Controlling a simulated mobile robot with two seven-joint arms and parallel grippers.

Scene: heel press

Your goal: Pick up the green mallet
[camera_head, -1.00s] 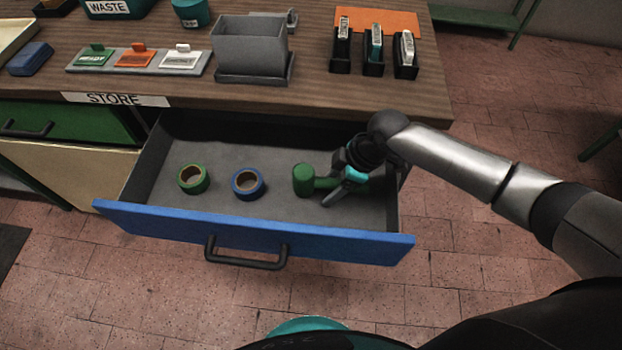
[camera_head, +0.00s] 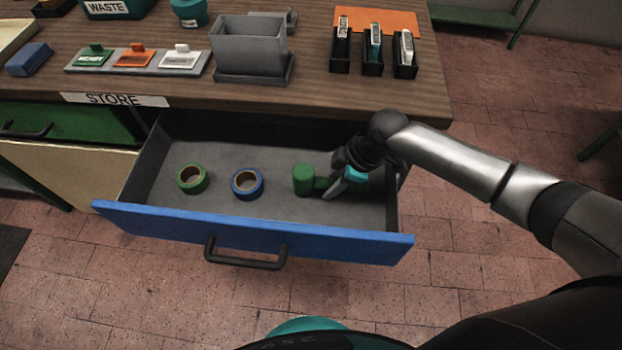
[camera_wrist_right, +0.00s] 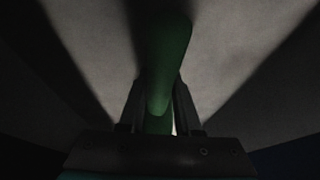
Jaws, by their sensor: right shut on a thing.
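The green mallet (camera_head: 303,180) lies in the open blue-fronted drawer, on the right side of its grey floor. Its round head points left and its handle runs right under my gripper. My right gripper (camera_head: 338,190) reaches down into the drawer and is shut on the mallet's handle. In the right wrist view the green handle (camera_wrist_right: 165,75) passes between the two fingers (camera_wrist_right: 158,115). Part of the handle is hidden by the gripper in the head view. My left gripper is not in view.
A green tape roll (camera_head: 192,179) and a blue tape roll (camera_head: 247,184) lie left of the mallet. The drawer front (camera_head: 250,232) and the worktop (camera_head: 190,100) bound the space. A grey bin (camera_head: 250,50) and several stamp holders stand on the worktop.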

